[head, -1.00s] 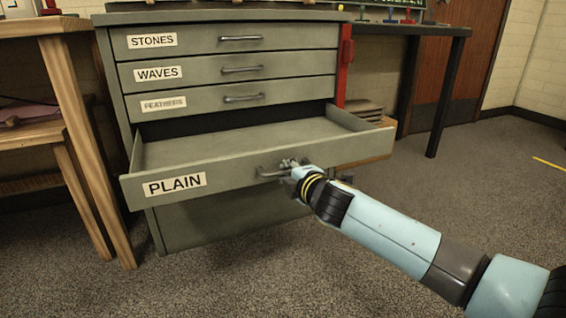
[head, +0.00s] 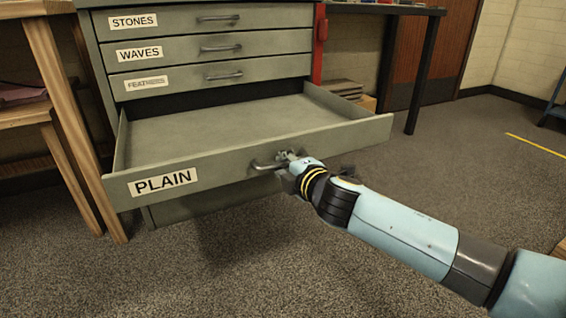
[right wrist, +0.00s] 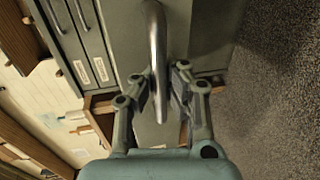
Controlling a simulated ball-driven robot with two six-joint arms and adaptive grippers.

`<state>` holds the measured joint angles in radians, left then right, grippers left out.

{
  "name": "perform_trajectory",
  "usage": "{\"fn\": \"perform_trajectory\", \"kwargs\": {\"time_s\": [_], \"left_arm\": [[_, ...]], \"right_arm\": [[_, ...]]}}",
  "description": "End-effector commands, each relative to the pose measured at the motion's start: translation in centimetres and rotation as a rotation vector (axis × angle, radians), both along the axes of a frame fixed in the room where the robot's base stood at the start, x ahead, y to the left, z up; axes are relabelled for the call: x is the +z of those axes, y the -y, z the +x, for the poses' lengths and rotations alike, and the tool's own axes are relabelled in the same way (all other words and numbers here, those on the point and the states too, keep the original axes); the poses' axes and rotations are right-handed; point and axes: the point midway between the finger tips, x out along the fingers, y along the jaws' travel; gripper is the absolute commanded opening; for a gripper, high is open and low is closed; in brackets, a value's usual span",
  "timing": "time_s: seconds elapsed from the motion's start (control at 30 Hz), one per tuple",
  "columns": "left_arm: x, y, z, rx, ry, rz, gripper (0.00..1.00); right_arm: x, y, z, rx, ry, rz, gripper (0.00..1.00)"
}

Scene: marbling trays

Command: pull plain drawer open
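The plain drawer (head: 225,171) is a grey-green drawer with a PLAIN label at the left of its front. It stands well out of the cabinet (head: 90,52), and its inside looks bare. My right gripper (head: 287,158) is at the drawer's metal handle (head: 262,165). In the right wrist view, the fingers of my right gripper (right wrist: 163,76) lie on either side of the handle bar (right wrist: 157,45), shut around it. The right end of the handle is partly hidden by the gripper. My left gripper is not in view.
Shut drawers labelled STONES (head: 180,20), WAVES (head: 180,50) and FEATHERS (head: 190,78) are above. A wooden bench (head: 55,90) stands close on the left. A dark-legged table (head: 422,75) is at the right. The carpet (head: 460,150) in front and to the right is mostly clear.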

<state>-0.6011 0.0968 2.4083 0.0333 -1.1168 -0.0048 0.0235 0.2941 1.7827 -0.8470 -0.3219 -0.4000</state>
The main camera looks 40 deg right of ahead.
Motion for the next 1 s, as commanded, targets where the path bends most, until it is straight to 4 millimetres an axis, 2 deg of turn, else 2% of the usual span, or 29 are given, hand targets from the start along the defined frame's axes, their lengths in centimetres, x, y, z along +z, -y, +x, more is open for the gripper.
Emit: {"fn": "perform_trajectory", "kwargs": {"time_s": [0.07, 0.3, 0.67, 0.77, 1.0], "left_arm": [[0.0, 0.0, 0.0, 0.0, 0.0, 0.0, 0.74], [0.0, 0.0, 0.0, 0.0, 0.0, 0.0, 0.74], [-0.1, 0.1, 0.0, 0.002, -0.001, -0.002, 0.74], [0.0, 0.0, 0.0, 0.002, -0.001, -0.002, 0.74], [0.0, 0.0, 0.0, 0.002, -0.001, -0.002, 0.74]], "right_arm": [[0.1, 0.0, 0.1, -0.001, 0.001, -0.003, 0.04], [0.1, 0.0, 0.0, 0.0, 0.001, -0.001, 0.35], [0.1, -0.1, -0.5, 0.0, -0.001, -0.001, 0.36], [0.3, -0.5, -1.9, 0.001, -0.002, 0.0, 0.36], [1.5, -1.7, -7.1, 0.001, -0.003, -0.001, 0.36]]}}
